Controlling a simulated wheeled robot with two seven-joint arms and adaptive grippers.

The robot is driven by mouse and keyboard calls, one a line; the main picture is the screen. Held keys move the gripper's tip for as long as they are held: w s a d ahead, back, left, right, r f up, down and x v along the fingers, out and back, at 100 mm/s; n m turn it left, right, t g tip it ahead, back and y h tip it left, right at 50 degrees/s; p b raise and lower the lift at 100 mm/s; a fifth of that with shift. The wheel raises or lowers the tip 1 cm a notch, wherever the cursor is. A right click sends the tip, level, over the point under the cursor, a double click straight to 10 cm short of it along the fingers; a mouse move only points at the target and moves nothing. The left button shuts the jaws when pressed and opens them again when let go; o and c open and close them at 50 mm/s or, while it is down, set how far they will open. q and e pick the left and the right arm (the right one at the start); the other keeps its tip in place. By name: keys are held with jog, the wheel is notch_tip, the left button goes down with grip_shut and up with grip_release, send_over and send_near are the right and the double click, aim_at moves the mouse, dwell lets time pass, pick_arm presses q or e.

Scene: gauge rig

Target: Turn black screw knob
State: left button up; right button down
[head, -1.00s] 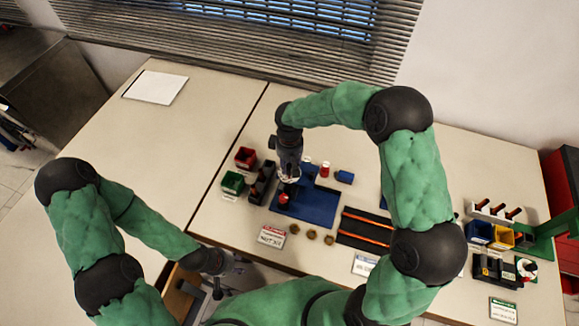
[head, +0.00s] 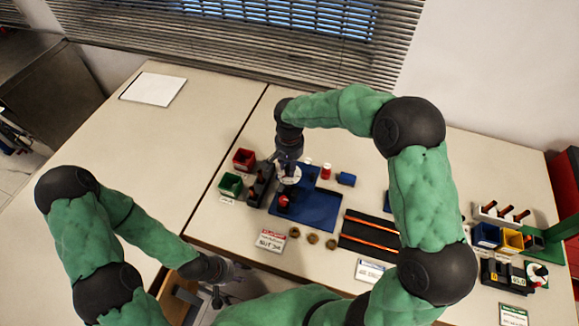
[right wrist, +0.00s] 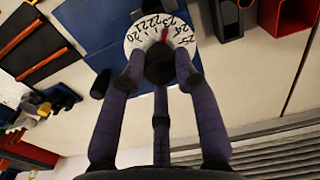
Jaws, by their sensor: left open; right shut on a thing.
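In the right wrist view, a round black knob (right wrist: 160,62) sits in front of a white dial (right wrist: 138,32) with printed numbers around 20 to 25 and a red pointer line near 23. My right gripper (right wrist: 161,74) is shut on the knob, its fingers on both sides of it. In the head view my right gripper (head: 288,166) reaches down over the blue plate, with the white dial (head: 291,176) partly showing below it. My left gripper (head: 232,271) is open and empty, low at the table's front edge, away from the knob.
A blue plate (head: 318,208) lies under the rig. Red (head: 243,159) and green (head: 230,184) bins stand to its left. Several brass pieces (head: 313,239) and a white sign (head: 270,240) lie in front. The left table is mostly clear.

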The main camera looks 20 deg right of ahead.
jog(key=m+b, duration=0.1)
jog(key=m, duration=0.4)
dwell(0.5)
jog(key=c, duration=0.9)
grip_release()
notch_tip(320, 180, up, 12)
jog(key=shift+r, duration=0.1)
